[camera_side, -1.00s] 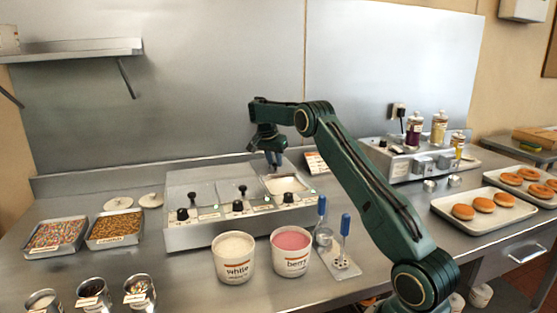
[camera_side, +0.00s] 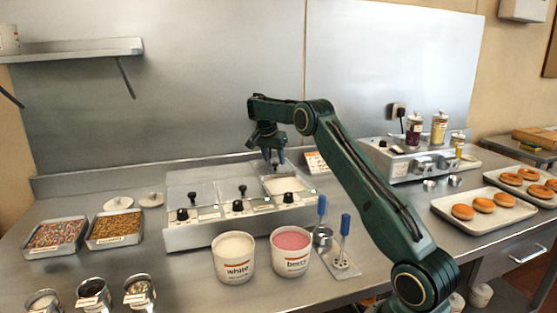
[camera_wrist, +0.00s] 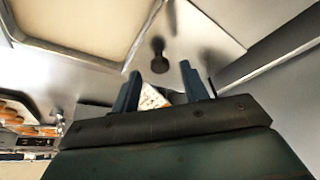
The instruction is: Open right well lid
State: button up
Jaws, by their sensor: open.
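The warmer unit (camera_side: 235,218) stands at the middle of the counter with its wells in a row. The right well (camera_side: 287,185) is uncovered and shows a cream surface, also seen at the upper left of the wrist view (camera_wrist: 75,22). The right well lid (camera_wrist: 195,40) is a pale metal plate behind that opening, with a dark knob (camera_wrist: 159,55) standing on it. My gripper (camera_side: 273,157) is over the back of the right well. In the wrist view its fingers (camera_wrist: 160,82) are spread, with the knob ahead of the gap and apart from them.
The left lid's knob (camera_side: 192,198) and middle lid's knob (camera_side: 242,190) stand on the other wells. Tubs marked white (camera_side: 234,257) and berry (camera_side: 291,252) stand in front, beside a blue-handled tool stand (camera_side: 340,265). The steel backsplash (camera_side: 200,90) rises behind.

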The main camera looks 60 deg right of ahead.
jog(key=v, duration=0.6)
dwell(0.3)
jog(key=shift+r, duration=0.15)
jog(key=s+a+r+n+t, duration=0.1)
jog(key=s+a+r+n, duration=0.2)
jog(key=a+r, duration=0.3)
jog(key=s+a+r+n+t, duration=0.1)
jog(key=s+a+r+n, duration=0.25)
jog(key=a, duration=0.45)
jog(key=s+a+r+n+t, duration=0.25)
jog(key=s+a+r, duration=0.2)
jog(key=a, duration=0.25)
jog(key=s+a+f+n+y, duration=0.2)
jog(key=s+a+f+n, duration=0.2)
jog(key=s+a, duration=0.5)
jog(key=s+a+f+n+t+y, duration=0.1)
jog(key=s+a+f+n+y, duration=0.1)
jog(key=s+a+f+n, duration=0.3)
jog(key=s+a+f, duration=0.1)
jog(key=s+a, duration=0.3)
jog(key=s, duration=0.3)
jog(key=shift+f+y, duration=0.15)
jog(key=shift+y, duration=0.15)
